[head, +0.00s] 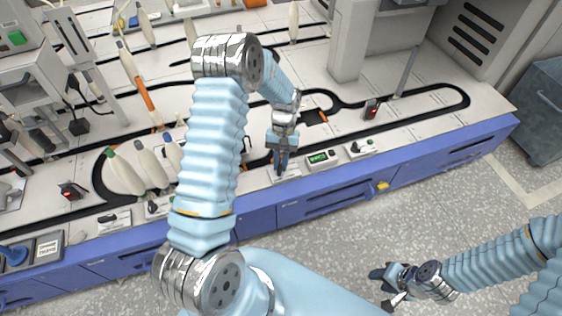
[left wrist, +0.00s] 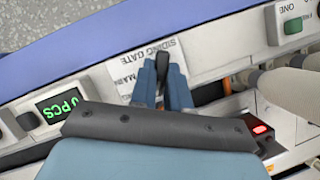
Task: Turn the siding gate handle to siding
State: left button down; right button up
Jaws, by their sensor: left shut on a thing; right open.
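The siding gate panel is a white plate (left wrist: 125,76) lettered "SIDING GATE" and "MAIN", seen upside down in the left wrist view. Its dark handle (left wrist: 163,62) shows between the fingers of my left gripper (left wrist: 165,82), which is shut on it. In the head view my left gripper (head: 281,163) reaches down to the bench's front strip, and the handle is hidden there. The lettering near the fingers is partly covered, so I cannot tell the handle's setting. My right gripper (head: 392,286) is open and empty, over the floor in front of the bench.
A counter with green digits (head: 320,158) stands just right of the gate panel. Cream bobbins (head: 153,168) stand to the left. A black track (head: 430,101) loops over the white bench top. A red-lit box (head: 371,108) sits beside it. The floor (head: 330,240) in front is clear.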

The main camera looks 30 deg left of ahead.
dwell(0.4)
pick_arm(q)
jog(key=c, duration=1.1)
grip_release()
jog(key=shift+r, duration=0.15)
jog(key=v, duration=1.3)
jog(key=shift+r+p, duration=0.3)
jog(key=shift+p, duration=0.1)
